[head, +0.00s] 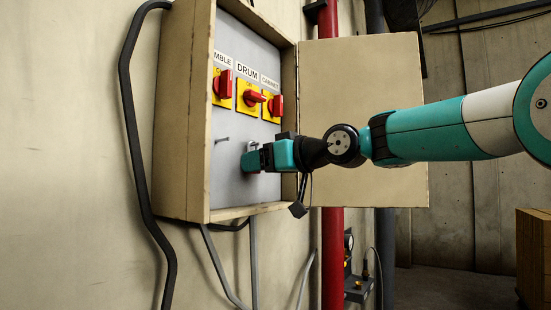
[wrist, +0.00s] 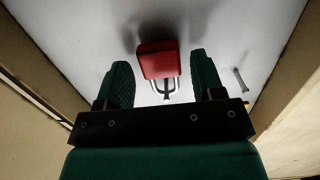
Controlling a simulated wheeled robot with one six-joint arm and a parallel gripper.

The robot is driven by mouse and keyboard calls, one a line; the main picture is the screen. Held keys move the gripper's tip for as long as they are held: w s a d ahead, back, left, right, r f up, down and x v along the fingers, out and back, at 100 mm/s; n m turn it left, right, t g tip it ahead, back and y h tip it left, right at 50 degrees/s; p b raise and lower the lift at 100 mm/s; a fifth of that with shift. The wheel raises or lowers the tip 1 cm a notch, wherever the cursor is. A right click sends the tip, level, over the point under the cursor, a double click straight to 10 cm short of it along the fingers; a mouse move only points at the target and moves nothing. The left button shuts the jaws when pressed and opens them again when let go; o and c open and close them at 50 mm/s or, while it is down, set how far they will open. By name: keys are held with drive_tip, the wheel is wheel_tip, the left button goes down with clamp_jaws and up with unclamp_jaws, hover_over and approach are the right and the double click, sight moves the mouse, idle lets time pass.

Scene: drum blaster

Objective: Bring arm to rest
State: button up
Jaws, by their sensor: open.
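My arm reaches in from the right in the head view, and my gripper (head: 258,158) is inside the open switch box (head: 183,120), close to its grey back panel. In the wrist view my gripper (wrist: 162,80) is open, with one finger on each side of a red padlock (wrist: 158,60). The padlock's metal shackle shows between the fingers, and there are visible gaps on both sides. In the head view my gripper hides the padlock's red body. A bare peg (head: 222,140) sticks out to the left of my gripper; it also shows in the wrist view (wrist: 241,79).
Several red rotary switches on yellow plates line the panel above; the DRUM switch (head: 250,97) has its handle turned sideways. The box's open door (head: 365,80) stands behind my arm. A red pipe (head: 332,250) runs below. A wooden crate (head: 534,255) stands at lower right.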

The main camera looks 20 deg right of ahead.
drive_tip(key=shift+w+a+f, duration=0.1)
drive_tip(key=shift+w+a, duration=0.35)
drive_tip(key=shift+w, duration=0.1)
drive_tip(key=c, duration=0.7)
drive_tip(key=shift+b+v, duration=1.9)
drive_tip(key=shift+v, duration=4.15)
drive_tip(key=shift+f, duration=0.1)
